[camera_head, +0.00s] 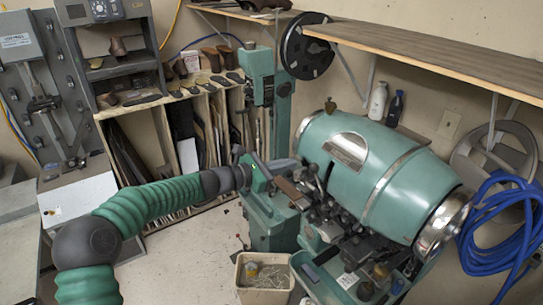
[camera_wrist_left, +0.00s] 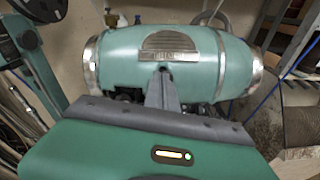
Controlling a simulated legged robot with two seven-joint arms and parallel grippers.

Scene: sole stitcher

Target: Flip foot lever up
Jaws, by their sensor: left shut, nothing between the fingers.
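The green sole stitcher (camera_head: 350,165) has a large barrel-shaped body with metal bands. The barrel also fills the upper part of the left wrist view (camera_wrist_left: 205,62). My left gripper (camera_head: 292,163) is at the left end of the machine, in front of the barrel. In the left wrist view its grey fingers (camera_wrist_left: 163,92) are together and empty, pointing toward the barrel. I cannot tell whether they touch the machine. No foot lever can be made out for certain. A thin rod with a small red tip (camera_head: 239,237) stands low beside the machine's base. My right gripper is out of view.
A bin (camera_head: 264,283) stands on the floor in front of the machine. A wooden shelf (camera_head: 440,58) runs above it, and a blue hose (camera_head: 500,225) hangs at the right. A rack of shoe parts (camera_head: 180,95) stands behind my left arm. Some floor left of the bin is clear.

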